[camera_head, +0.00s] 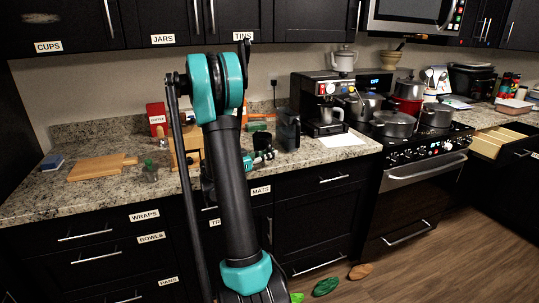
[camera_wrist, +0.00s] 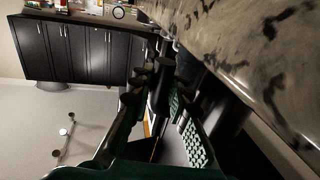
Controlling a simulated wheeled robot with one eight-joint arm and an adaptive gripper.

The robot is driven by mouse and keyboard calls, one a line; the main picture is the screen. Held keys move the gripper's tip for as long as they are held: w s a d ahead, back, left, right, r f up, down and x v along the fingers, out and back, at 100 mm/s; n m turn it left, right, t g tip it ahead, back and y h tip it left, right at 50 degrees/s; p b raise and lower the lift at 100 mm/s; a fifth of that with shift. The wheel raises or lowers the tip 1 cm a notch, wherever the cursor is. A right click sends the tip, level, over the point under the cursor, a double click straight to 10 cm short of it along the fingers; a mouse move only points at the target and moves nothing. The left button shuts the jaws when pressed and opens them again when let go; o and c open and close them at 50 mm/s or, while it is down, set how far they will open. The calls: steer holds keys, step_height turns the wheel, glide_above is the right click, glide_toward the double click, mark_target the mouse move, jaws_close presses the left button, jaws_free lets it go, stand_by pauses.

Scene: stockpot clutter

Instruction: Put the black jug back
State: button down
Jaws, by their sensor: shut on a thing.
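The black jug (camera_head: 289,131) is upright at the countertop, left of the coffee machine. My gripper (camera_head: 268,156) is at its left side, low by the counter's front edge, and is shut on it. My arm hides part of the counter left of it. In the wrist view, the green-padded fingers of my gripper (camera_wrist: 184,122) show close up, with a dark part of the jug (camera_wrist: 213,92) beside them. The exact grip is too dark to make out, and I cannot tell whether the jug touches the counter.
The coffee machine (camera_head: 323,103) stands close right of the jug, with white paper (camera_head: 342,140) in front. Pots stand on the stove (camera_head: 425,140) further right. A wooden board (camera_head: 97,168) and a small bottle (camera_head: 150,172) are at the left. Bare counter (camera_head: 310,156) lies in front of the jug.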

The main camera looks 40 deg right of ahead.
steer(key=c, duration=1.4)
jaws_free()
steer(key=shift+f, duration=0.1)
steer(key=shift+c, duration=0.2)
steer(key=a, duration=1.2)
steer(key=shift+w, duration=0.2)
